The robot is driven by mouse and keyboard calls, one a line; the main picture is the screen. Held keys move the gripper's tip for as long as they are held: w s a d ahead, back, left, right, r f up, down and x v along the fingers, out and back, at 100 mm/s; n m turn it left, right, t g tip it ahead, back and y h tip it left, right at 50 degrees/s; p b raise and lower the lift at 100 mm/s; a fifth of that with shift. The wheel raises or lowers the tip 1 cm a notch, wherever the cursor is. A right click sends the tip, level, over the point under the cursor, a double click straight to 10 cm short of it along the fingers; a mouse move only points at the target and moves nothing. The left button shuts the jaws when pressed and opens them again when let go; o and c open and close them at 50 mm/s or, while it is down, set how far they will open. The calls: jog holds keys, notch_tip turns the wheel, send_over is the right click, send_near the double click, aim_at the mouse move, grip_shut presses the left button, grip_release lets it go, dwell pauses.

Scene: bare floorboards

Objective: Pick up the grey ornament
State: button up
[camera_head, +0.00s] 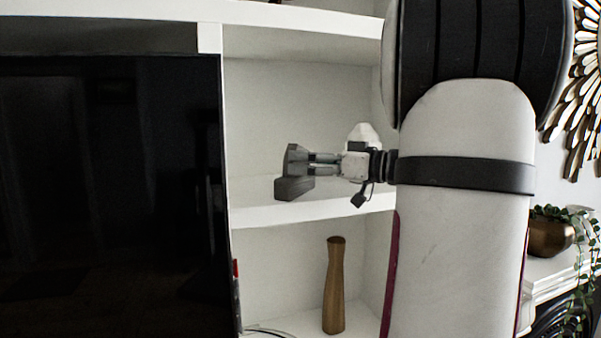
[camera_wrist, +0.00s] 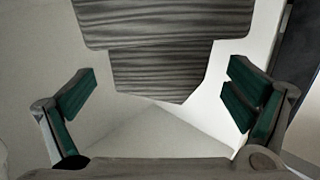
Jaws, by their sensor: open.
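The grey ornament (camera_head: 292,188) stands on the middle white shelf, a dark, angular shape with a wide base. In the wrist view the ornament (camera_wrist: 160,65) fills the top centre, with wavy grey grain, a broad upper part and a narrower part tapering below it. My gripper (camera_head: 312,163) is at the ornament's right side in the head view, its fingertips close to it. In the wrist view my gripper (camera_wrist: 162,88) is open, with green pads at either side of the ornament's narrower part. A gap shows on both sides there. Part of the ornament is behind my fingers in the head view.
The shelf board (camera_head: 300,210) lies below my gripper, with another above. A brown wooden vase (camera_head: 335,285) stands on the shelf below. A large black screen (camera_head: 110,195) is at left. A potted plant (camera_head: 550,232) stands at far right.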

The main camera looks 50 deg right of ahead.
jog(key=shift+x, duration=1.05)
jog(key=c, duration=1.3)
